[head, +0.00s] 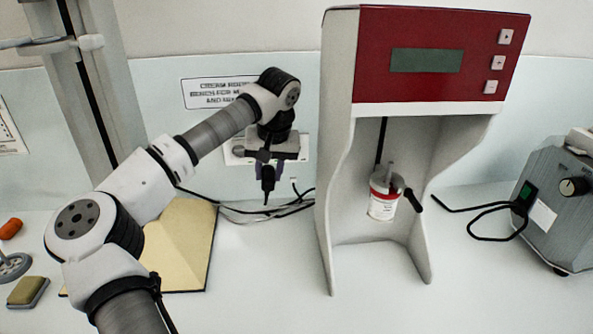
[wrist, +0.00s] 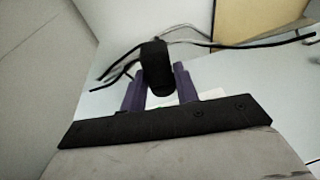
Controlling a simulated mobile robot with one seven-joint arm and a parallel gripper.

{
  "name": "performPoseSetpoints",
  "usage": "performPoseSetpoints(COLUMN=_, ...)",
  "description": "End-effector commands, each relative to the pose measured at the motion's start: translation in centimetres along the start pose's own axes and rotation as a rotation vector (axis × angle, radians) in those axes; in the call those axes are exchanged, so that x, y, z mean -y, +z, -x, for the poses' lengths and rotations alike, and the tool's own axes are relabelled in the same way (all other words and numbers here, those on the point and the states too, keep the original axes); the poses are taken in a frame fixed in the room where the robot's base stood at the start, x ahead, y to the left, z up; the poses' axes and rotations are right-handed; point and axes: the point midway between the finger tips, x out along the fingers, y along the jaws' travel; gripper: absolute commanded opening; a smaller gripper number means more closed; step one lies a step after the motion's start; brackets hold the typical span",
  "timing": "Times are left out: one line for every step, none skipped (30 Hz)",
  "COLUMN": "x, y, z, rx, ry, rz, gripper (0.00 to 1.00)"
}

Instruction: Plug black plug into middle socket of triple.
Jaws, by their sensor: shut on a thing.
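My gripper (head: 268,176) hangs in front of the back wall in the head view, pointing down. Its purple fingers are shut on the black plug (head: 268,185). In the wrist view the black plug (wrist: 157,66) sits between the two purple fingertips, with a black cable trailing off. A white socket plate (head: 304,148) is on the wall behind my gripper. My gripper and wrist cover most of it, including the middle socket. The plug is below the plate's middle in the head view; I cannot tell its distance from the wall.
The red and grey mixing machine (head: 336,200) stands right of my gripper, with a labelled tin (head: 383,208) inside. Loose cables (head: 262,212) lie along the wall below. A cream board (head: 180,245) lies left. A grey device (head: 560,200) stands far right.

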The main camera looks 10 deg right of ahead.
Motion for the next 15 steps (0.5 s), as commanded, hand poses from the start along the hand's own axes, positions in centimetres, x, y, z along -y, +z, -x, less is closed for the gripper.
performPoseSetpoints(x=0.6, y=0.0, z=0.0, rx=0.002, ry=-0.006, rz=0.007, gripper=0.0)
performPoseSetpoints(x=0.8, y=-0.1, z=0.0, rx=0.004, ry=-0.008, rz=0.009, gripper=0.0)
performPoseSetpoints(x=1.0, y=-0.1, z=0.0, rx=0.006, ry=-0.01, rz=0.012, gripper=0.0)
performPoseSetpoints(x=1.1, y=-0.2, z=0.0, rx=0.007, ry=-0.011, rz=0.013, gripper=0.0)
performPoseSetpoints(x=1.2, y=-0.3, z=-0.1, rx=0.008, ry=-0.012, rz=0.014, gripper=0.0)
performPoseSetpoints(x=1.2, y=-0.5, z=-0.1, rx=0.008, ry=-0.012, rz=0.015, gripper=0.0)
performPoseSetpoints(x=1.2, y=-0.6, z=-0.1, rx=0.009, ry=-0.011, rz=0.014, gripper=0.0)
performPoseSetpoints(x=1.2, y=-0.8, z=-0.1, rx=0.009, ry=-0.011, rz=0.014, gripper=0.0)
performPoseSetpoints(x=1.2, y=-1.1, z=-0.1, rx=0.009, ry=-0.011, rz=0.014, gripper=0.0)
performPoseSetpoints(x=1.2, y=-1.4, z=-0.2, rx=0.009, ry=-0.011, rz=0.015, gripper=0.0)
performPoseSetpoints(x=1.2, y=-1.6, z=-0.2, rx=0.008, ry=-0.011, rz=0.014, gripper=0.0)
performPoseSetpoints(x=1.2, y=-2.0, z=-0.3, rx=0.008, ry=-0.011, rz=0.015, gripper=0.0)
performPoseSetpoints(x=1.2, y=-2.3, z=-0.3, rx=0.008, ry=-0.011, rz=0.015, gripper=0.0)
performPoseSetpoints(x=1.2, y=-2.6, z=-0.4, rx=0.008, ry=-0.011, rz=0.014, gripper=0.0)
performPoseSetpoints(x=1.2, y=-3.0, z=-0.4, rx=0.008, ry=-0.011, rz=0.015, gripper=0.0)
